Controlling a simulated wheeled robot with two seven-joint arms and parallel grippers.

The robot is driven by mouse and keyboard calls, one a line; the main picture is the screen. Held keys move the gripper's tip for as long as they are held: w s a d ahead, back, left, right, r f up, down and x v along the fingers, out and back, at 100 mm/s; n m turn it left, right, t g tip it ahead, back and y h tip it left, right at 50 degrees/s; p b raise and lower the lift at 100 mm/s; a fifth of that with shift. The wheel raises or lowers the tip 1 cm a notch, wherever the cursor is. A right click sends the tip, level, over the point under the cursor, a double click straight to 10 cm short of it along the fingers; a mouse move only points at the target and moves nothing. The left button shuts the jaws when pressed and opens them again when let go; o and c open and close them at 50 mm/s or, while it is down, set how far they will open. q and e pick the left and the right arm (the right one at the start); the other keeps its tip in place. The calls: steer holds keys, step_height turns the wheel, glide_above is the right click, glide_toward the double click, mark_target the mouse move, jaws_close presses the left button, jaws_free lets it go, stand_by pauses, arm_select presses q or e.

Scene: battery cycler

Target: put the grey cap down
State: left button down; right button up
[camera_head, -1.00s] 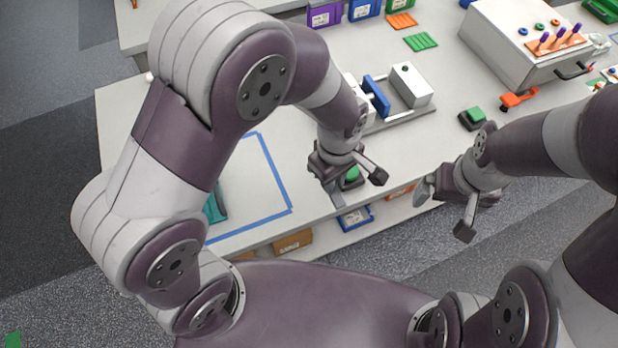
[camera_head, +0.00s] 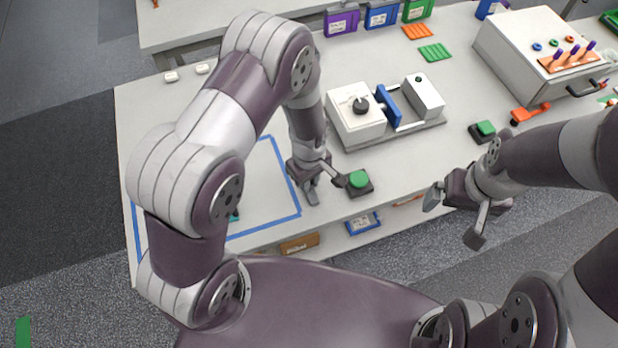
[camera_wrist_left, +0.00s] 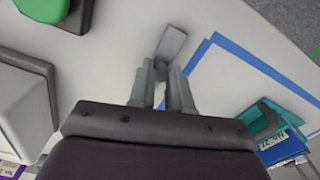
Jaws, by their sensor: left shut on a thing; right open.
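My left gripper (camera_head: 325,188) is low over the bench, between the blue tape outline and the green button. It is shut on a small grey piece, which I take as the grey cap (camera_wrist_left: 171,42). In the left wrist view the cap shows at the tips of the two fingers (camera_wrist_left: 163,88), just outside the tape corner. Whether the cap touches the bench I cannot tell. My right gripper (camera_head: 455,218) is open and empty, off the bench's front edge.
The green button on a dark base (camera_head: 359,182) is close on the right of my left gripper. A white fixture with a blue plate (camera_head: 390,106) stands behind it. The blue tape outline (camera_head: 282,170) encloses mostly bare bench; a teal holder (camera_wrist_left: 262,117) shows there.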

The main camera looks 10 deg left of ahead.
arm_select(q)
steer(key=c, duration=1.1)
jaws_free()
steer(key=shift+o, duration=0.2)
steer(key=shift+r, duration=0.1)
steer(key=shift+r, duration=0.3)
step_height(320, 180, up, 12)
steer(key=b, duration=0.2)
steer(key=s+a+r+m+t, duration=0.1)
steer(key=s+a+r+m, duration=0.3)
steer(key=s+a+m, duration=0.3)
steer(key=s+m, duration=0.1)
steer(key=m, duration=0.2)
steer(key=shift+s+a, duration=0.2)
steer(key=shift+s, duration=0.1)
